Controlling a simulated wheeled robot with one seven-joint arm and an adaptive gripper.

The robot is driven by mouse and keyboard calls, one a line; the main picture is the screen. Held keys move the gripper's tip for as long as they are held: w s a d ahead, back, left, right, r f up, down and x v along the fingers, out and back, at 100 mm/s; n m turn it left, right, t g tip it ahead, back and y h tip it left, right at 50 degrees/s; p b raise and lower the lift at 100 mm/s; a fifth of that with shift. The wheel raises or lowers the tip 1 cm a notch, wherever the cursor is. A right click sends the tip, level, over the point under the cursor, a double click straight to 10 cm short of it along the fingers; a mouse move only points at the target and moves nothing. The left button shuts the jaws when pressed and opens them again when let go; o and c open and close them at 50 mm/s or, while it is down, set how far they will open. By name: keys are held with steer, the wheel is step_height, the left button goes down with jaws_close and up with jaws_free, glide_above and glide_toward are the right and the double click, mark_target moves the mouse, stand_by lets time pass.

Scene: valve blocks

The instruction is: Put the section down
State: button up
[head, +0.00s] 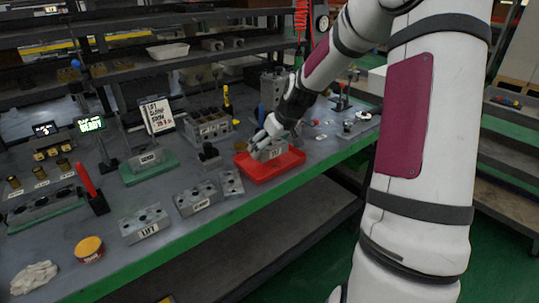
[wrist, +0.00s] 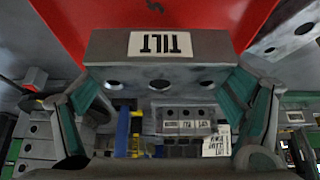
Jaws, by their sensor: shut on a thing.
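The section is a grey metal block (wrist: 165,75) with a white label reading TILT, upside down in the wrist view, and round holes in its face. My gripper (head: 264,144) is shut on it, with one teal-padded finger at each end in the wrist view. In the head view the block (head: 272,154) is at the red tray (head: 268,176), within its outline. The red tray (wrist: 65,20) also fills the top of the wrist view behind the block. I cannot tell whether the block touches the tray floor; its underside is hidden.
A block labelled LIFT (head: 145,224), another labelled block (head: 197,198) and a plain holed plate (head: 231,183) lie left of the tray. A yellow-topped tin (head: 89,249) and pale cloth (head: 34,277) lie at front left. A sign (head: 157,115) stands behind. The bench's green edge runs in front.

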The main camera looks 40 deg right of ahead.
mark_target(270, 153)
steer(key=shift+w+d, duration=0.25)
steer(key=shift+f+b, duration=0.55)
steer(key=shift+f, duration=1.2)
steer(key=shift+f, duration=0.2)
steer(key=o, duration=1.4)
